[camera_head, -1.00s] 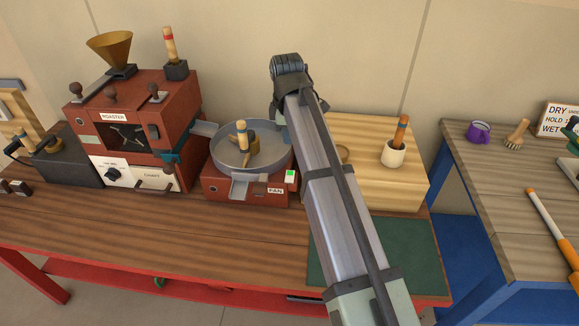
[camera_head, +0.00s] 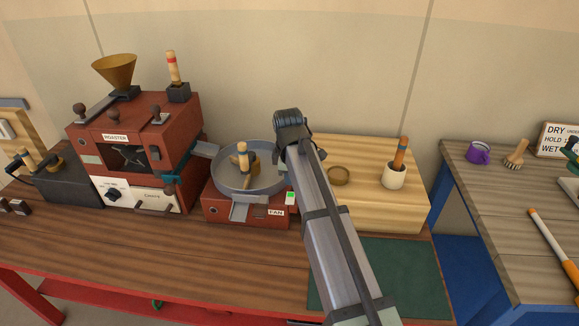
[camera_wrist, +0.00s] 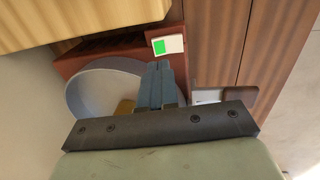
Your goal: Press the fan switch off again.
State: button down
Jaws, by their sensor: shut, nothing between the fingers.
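The fan switch (camera_head: 290,198) is a small white plate with a green patch, on the right end of the red fan base (camera_head: 225,208). In the wrist view the switch (camera_wrist: 168,45) lies just beyond my fingertips. My gripper (camera_wrist: 158,68) is shut and empty, its two blue-grey fingers side by side and pointing at the switch. I cannot tell whether they touch it. In the head view my arm hides most of the gripper, which is close to the switch's upper right.
The round grey cooling pan (camera_head: 222,182) with a wooden-handled tool sits on the fan base. The roaster (camera_head: 185,125) stands left. The bench front (camera_head: 200,250) is clear.

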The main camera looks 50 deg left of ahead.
aim_at(290, 195)
jog(key=shift+w+a+f, duration=0.15)
jog(key=shift+f, duration=1.25)
jog(key=shift+w+a+f, duration=0.15)
jog(key=shift+f, duration=1.25)
jog(key=shift+w+a+f, duration=0.1)
jog(key=shift+a+f, duration=0.05)
jog(key=shift+f, duration=0.1)
jog(key=shift+s+d, duration=0.2)
jog(key=shift+s+d+r, duration=0.1)
jog(key=shift+s+d, duration=0.35)
jog(key=shift+r, duration=0.15)
